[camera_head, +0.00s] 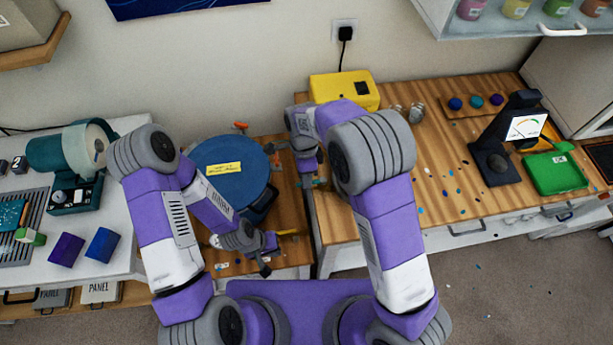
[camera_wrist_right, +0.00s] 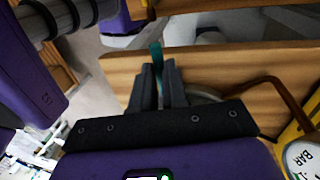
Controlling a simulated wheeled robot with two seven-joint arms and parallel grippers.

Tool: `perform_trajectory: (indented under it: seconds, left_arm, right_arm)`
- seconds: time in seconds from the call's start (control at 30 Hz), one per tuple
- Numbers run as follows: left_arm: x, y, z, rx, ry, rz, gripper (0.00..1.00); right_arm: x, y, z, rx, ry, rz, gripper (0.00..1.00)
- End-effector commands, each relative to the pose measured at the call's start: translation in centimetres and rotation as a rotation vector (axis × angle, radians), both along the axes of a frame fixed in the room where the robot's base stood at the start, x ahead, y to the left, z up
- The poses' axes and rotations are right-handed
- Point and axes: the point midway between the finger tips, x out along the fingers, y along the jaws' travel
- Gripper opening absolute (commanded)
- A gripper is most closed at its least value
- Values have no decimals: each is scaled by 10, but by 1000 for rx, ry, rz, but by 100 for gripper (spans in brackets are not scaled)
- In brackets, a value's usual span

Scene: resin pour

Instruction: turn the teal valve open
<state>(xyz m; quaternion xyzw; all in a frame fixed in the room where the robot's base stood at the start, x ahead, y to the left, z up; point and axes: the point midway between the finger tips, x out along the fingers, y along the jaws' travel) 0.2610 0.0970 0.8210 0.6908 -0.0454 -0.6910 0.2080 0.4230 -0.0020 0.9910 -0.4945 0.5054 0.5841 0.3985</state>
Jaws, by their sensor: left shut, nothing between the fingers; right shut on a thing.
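The teal valve handle (camera_wrist_right: 156,52) shows in the right wrist view as a narrow upright piece between the fingertips. My right gripper (camera_wrist_right: 157,76) is shut on it. In the head view my right gripper (camera_head: 308,181) is right of the blue round vessel (camera_head: 235,188), at the gap between the two wooden tops, and the valve is mostly hidden there by the gripper. My left gripper (camera_head: 265,268) is shut and empty, low in front of the vessel near the front edge of the lower wooden top.
A yellow box (camera_head: 345,90) stands behind my right arm. The right wooden counter (camera_head: 420,150) holds scattered chips, a dark gauge stand (camera_head: 497,165) and a green tray (camera_head: 556,173). A teal machine (camera_head: 70,155) and colored blocks (camera_head: 103,244) stand on the left table.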

Motion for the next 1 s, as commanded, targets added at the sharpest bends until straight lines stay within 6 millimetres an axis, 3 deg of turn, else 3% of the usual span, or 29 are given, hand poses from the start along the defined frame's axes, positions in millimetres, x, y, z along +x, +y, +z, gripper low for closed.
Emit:
perform_trajectory:
  seconds: [0.6, 0.63, 0.77, 1.0]
  left_arm:
    - [0, 0, 2, 0, 0, 0, 0]
    - [0, 0, 2, 0, 0, 0, 0]
    - [0, 0, 2, 0, 0, 0, 0]
    - [0, 0, 2, 0, 0, 0, 0]
  right_arm:
    - [4, 0, 2, 3, -6, -40, 0]
    - [4, 0, 2, 3, -6, -40, 18]
    - [3, 0, 1, 2, -4, -39, 38]
    - [2, 0, 1, 1, -2, -38, 39]
